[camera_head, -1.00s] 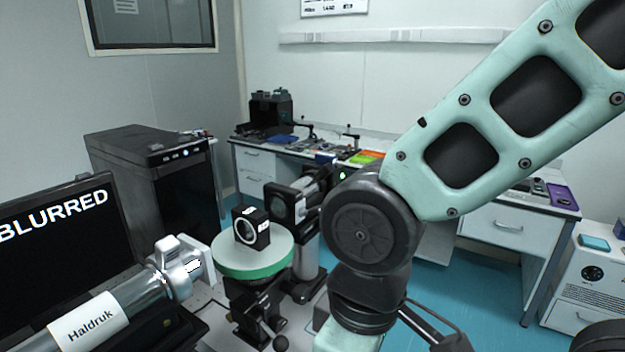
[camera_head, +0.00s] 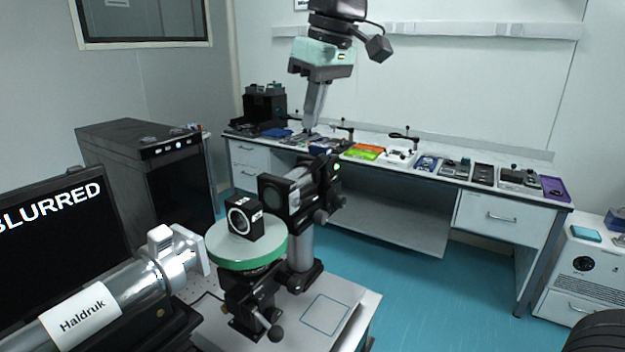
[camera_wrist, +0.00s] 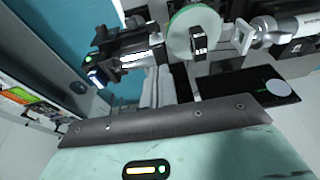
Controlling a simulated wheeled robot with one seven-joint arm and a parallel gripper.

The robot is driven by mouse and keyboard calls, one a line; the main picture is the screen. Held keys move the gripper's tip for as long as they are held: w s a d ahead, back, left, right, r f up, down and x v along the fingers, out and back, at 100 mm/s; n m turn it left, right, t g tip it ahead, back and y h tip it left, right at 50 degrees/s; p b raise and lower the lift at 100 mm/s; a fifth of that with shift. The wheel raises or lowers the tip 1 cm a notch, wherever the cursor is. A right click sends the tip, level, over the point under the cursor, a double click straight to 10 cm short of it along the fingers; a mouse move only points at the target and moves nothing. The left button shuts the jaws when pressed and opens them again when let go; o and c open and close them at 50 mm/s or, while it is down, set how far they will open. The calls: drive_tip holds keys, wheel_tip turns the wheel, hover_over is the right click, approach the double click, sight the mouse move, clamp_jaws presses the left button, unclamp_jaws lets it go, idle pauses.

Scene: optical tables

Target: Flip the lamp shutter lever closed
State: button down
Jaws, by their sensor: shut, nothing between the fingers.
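A black lamp-like unit with a silver barrel and a green light (camera_head: 300,190) stands on a post beside the round stage. It also shows in the wrist view (camera_wrist: 125,54), with its green light lit. I cannot clearly pick out a shutter lever on it or tell its position. My gripper (camera_head: 311,125) is raised above and behind this unit in the head view, pointing down. It is shut and empty, and appears apart from everything.
A green-rimmed round stage (camera_head: 246,256) carries a black cube mount (camera_head: 244,217). A silver tube labelled Haldruk (camera_head: 125,292) and a monitor reading BLURRED (camera_head: 55,240) stand at left. A back bench (camera_head: 460,190) holds trays and small parts. Blue floor lies open at right.

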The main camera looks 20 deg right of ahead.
drive_tip(key=shift+w+d+r, duration=0.3)
drive_tip(key=shift+d+r, duration=0.05)
drive_tip(key=shift+r, duration=0.15)
drive_tip(key=p, duration=0.2)
hover_over(308, 197)
drive_tip(key=x, duration=0.6)
drive_tip(key=s+x, duration=0.1)
drive_tip(key=x, duration=0.2)
drive_tip(key=shift+s+d+f, duration=0.15)
drive_tip(key=shift+d+f, duration=0.05)
drive_tip(key=shift+d, duration=0.2)
drive_tip(key=f, duration=0.2)
drive_tip(key=s+d+f, duration=0.1)
drive_tip(key=shift+p, duration=0.4)
drive_tip(key=shift+s+f, duration=0.2)
drive_tip(key=shift+f, duration=0.4)
drive_tip(key=shift+d+f+b, duration=0.1)
drive_tip(key=shift+f+b, duration=0.05)
drive_tip(key=shift+b, duration=0.25)
